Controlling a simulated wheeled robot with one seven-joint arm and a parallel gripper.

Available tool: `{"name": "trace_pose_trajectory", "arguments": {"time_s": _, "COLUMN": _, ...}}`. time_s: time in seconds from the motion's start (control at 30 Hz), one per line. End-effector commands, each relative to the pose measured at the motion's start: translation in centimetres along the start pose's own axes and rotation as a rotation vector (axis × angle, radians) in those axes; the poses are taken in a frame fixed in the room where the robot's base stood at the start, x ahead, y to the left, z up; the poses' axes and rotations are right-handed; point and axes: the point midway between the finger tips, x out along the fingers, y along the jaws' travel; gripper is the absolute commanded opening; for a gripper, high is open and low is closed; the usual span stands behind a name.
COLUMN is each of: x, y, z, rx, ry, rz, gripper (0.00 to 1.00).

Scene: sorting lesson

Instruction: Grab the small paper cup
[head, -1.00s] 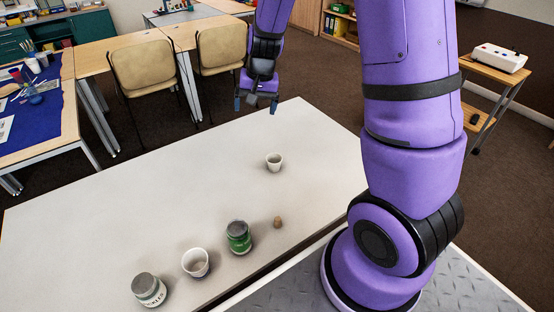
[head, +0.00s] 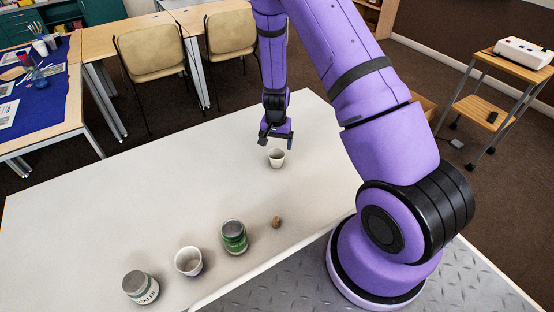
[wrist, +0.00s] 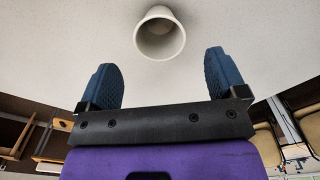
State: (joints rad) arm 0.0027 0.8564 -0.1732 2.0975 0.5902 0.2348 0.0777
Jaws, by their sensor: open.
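A small white paper cup (head: 277,158) stands upright on the light table (head: 130,205), towards its far right part. My gripper (head: 275,142) is just above and behind the cup in the head view, pointing down. In the wrist view the cup (wrist: 160,35) shows its open, empty mouth beyond the fingertips, about midway between them. The two blue-padded fingers of my gripper (wrist: 162,78) are wide apart with nothing between them. The cup seems apart from both fingers. A larger white cup (head: 189,261) stands near the table's front edge.
The table's middle and left are clear. Chairs (head: 151,65) stand behind it.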

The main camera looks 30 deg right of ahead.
Motion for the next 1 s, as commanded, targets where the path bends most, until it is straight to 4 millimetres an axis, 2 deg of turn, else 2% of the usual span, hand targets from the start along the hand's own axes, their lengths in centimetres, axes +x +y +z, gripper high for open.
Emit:
{"name": "trace_pose_trajectory", "arguments": {"time_s": 0.1, "x": 1.4, "y": 0.0, "z": 0.0, "rx": 0.0, "ry": -0.001, "rz": 0.0, "gripper": 0.91}}
{"name": "trace_pose_trajectory", "arguments": {"time_s": 0.33, "x": 2.8, "y": 0.0, "z": -0.1, "rx": 0.001, "ry": -0.001, "rz": 0.0, "gripper": 0.91}}
{"name": "trace_pose_trajectory", "arguments": {"time_s": 0.63, "x": 6.5, "y": 0.1, "z": -0.3, "rx": 0.001, "ry": -0.001, "rz": -0.001, "gripper": 0.91}}
{"name": "trace_pose_trajectory", "arguments": {"time_s": 0.77, "x": 7.2, "y": 0.1, "z": -0.3, "rx": 0.0, "ry": -0.001, "rz": -0.001, "gripper": 0.91}}
{"name": "trace_pose_trajectory", "arguments": {"time_s": 0.97, "x": 7.2, "y": 0.1, "z": -0.3, "rx": 0.0, "ry": 0.0, "rz": -0.001, "gripper": 0.91}}
{"name": "trace_pose_trajectory", "arguments": {"time_s": 1.0, "x": 7.2, "y": 0.1, "z": -0.3, "rx": 0.0, "ry": 0.0, "rz": -0.001, "gripper": 0.86}}
